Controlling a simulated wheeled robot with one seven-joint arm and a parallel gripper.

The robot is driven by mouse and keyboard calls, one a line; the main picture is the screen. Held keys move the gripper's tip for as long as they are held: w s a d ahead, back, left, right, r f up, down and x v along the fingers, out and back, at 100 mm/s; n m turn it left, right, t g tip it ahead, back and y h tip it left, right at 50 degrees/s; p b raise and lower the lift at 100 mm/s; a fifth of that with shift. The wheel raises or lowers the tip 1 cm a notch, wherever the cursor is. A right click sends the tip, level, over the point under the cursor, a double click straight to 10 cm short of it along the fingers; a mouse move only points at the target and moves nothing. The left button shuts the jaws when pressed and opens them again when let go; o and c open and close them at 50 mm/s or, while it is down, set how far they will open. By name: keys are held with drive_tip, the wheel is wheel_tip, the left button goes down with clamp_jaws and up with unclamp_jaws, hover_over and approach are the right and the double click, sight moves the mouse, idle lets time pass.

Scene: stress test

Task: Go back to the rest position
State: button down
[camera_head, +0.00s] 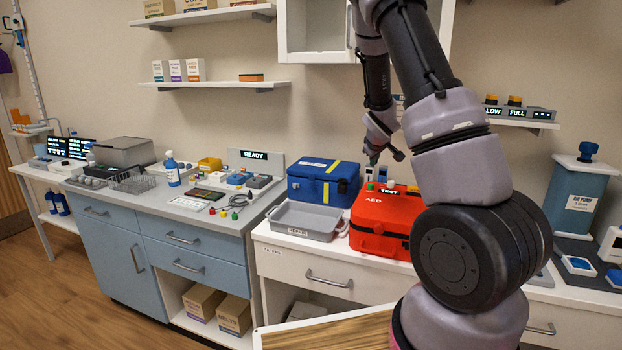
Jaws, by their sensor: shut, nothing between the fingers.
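My arm rises through the right half of the head view, and its far end bends down behind the upper links. My gripper (373,163) points down just above the back of the red AED case (375,228). It looks shut and nothing shows in it. It is small here, and I cannot tell whether it touches the small items behind the case. The red case stands closed on the white counter, with a small TEST display on top. My arm hides its right part.
A blue case (322,182) and a grey tray (303,219) stand left of the red case. An open wall cabinet (318,45) hangs above, close to my arm. A blue air pump (577,195) stands at right. Wooden floor (75,290) is clear at lower left.

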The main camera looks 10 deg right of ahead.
drive_tip(key=s+a+r+m+y, duration=0.2)
drive_tip(key=s+a+r+m, duration=0.15)
drive_tip(key=s+r, duration=0.5)
drive_tip(key=s+a+r+m+y, duration=0.1)
drive_tip(key=s+a+r+m, duration=0.3)
drive_tip(key=s+r, duration=0.45)
drive_tip(key=s+a+r+y, duration=0.1)
drive_tip(key=s+a+r, duration=0.2)
drive_tip(key=s, duration=0.6)
drive_tip(key=s+a+r+m+g+y, duration=0.1)
drive_tip(key=s+a+r, duration=0.2)
drive_tip(key=s+a, duration=0.4)
drive_tip(key=s, duration=0.2)
drive_tip(key=shift+s+a+y, duration=0.3)
drive_tip(key=shift+s+a, duration=0.05)
drive_tip(key=shift+d, duration=0.1)
